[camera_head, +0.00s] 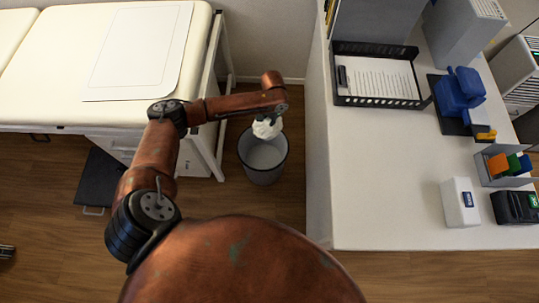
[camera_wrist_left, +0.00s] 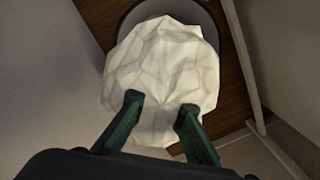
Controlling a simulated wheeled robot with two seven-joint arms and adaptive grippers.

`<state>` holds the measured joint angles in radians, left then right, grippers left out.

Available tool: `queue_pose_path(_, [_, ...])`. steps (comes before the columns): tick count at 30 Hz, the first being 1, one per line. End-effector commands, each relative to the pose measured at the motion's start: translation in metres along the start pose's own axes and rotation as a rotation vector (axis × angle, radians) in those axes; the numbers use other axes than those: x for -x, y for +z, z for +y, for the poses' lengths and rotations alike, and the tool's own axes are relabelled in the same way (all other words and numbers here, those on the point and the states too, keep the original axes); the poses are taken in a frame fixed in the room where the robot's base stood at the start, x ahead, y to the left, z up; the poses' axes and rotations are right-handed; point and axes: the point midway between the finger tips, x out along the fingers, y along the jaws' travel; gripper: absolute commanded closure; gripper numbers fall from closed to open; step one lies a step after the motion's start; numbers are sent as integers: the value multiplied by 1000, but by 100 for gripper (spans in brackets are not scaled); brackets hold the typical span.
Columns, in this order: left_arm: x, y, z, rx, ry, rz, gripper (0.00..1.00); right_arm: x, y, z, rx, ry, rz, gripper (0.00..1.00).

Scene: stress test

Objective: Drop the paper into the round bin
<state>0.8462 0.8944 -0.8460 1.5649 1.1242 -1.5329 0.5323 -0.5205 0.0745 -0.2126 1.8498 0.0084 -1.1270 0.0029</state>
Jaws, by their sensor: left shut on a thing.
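The paper (camera_head: 267,129) is a crumpled white ball. My left gripper (camera_head: 270,117) is shut on it and holds it above the round bin. In the left wrist view the paper ball (camera_wrist_left: 165,70) fills the middle, and the two fingers of my left gripper (camera_wrist_left: 158,115) press against its near side. The round bin (camera_head: 263,165) is grey and open at the top, standing on the wood floor. In the left wrist view the bin's rim (camera_wrist_left: 128,22) shows behind the paper, which hides most of the opening. My right gripper is not in view.
A white desk (camera_head: 400,180) stands right of the bin, with a black paper tray (camera_head: 378,101), a blue device (camera_head: 458,92) and a white box (camera_head: 460,202) on it. A cream padded table (camera_head: 60,60) with a white frame stands to the left. The bin stands in the floor gap between them.

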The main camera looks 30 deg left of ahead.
Motion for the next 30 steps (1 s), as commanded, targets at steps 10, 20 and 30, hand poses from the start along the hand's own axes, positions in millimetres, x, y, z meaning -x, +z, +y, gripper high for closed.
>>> queue_pose_path(10, [-115, -2, -40, -48, -4, -3, 100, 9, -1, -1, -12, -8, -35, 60])
queue_pose_path(20, [-128, -3, -43, -54, -5, 2, 100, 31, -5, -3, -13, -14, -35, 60])
queue_pose_path(30, [-147, -4, -42, -53, -5, 0, 100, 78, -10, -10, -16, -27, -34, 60])
